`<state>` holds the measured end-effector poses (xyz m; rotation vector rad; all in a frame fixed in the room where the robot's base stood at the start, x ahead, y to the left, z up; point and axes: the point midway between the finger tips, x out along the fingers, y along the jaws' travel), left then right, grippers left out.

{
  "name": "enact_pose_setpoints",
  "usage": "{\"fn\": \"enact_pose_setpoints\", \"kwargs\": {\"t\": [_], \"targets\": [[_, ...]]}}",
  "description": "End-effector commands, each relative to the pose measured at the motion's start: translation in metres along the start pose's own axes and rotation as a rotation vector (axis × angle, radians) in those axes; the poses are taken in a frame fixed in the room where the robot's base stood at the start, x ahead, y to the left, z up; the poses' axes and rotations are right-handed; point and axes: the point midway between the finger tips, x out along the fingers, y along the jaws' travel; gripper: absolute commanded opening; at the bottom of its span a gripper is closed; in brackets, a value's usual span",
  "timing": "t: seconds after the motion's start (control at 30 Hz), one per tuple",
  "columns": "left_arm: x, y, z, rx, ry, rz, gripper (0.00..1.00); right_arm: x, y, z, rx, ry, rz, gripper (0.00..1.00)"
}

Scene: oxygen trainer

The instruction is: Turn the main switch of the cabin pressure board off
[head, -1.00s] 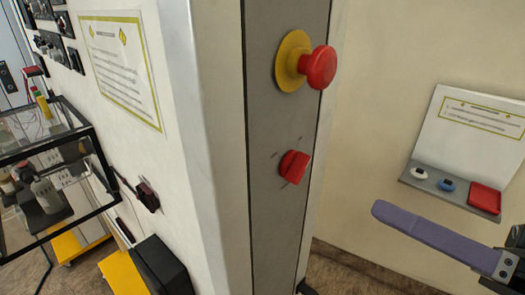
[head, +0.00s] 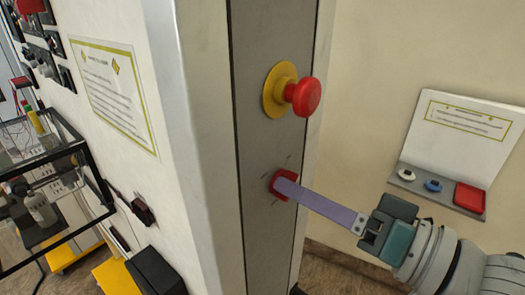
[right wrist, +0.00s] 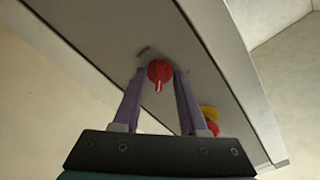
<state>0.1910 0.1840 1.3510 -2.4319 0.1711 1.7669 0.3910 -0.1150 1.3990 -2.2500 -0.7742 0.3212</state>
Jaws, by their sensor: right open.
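The red rotary switch (head: 272,184) sits on the narrow grey panel (head: 262,130) on the end of the white wall, below the emergency button. In the head view my right gripper (head: 284,186) reaches it from the right, and its purple finger covers much of the switch. In the right wrist view the right gripper (right wrist: 158,78) is open, with one purple finger on each side of the red knob (right wrist: 158,72). The knob's pale pointer line faces the gripper. I cannot tell whether the fingers touch the knob. My left gripper is not in view.
A red mushroom button (head: 303,96) on a yellow base sticks out above the switch, close to my right gripper. A small shelf (head: 437,193) with white, blue and red items is on the right wall. A black-framed clear case (head: 60,190) stands at left.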

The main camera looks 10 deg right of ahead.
Motion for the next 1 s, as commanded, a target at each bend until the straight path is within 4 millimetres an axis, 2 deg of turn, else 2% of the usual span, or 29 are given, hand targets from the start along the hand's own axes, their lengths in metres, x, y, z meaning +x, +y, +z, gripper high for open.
{"fn": "enact_pose_setpoints", "kwargs": {"t": [0.07, 0.4, 1.0], "targets": [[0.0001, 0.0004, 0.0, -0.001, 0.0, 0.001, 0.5, -0.0002, 0.0001, 0.0, 0.0, 0.0, 0.0, 0.39], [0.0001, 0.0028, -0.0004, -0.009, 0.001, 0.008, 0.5, -0.0005, 0.0001, -0.0002, 0.0, 0.0, 0.0, 0.0], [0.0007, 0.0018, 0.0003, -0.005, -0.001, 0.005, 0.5, -0.0006, 0.0001, -0.0001, -0.013, 0.001, 0.0, 0.0]]}}
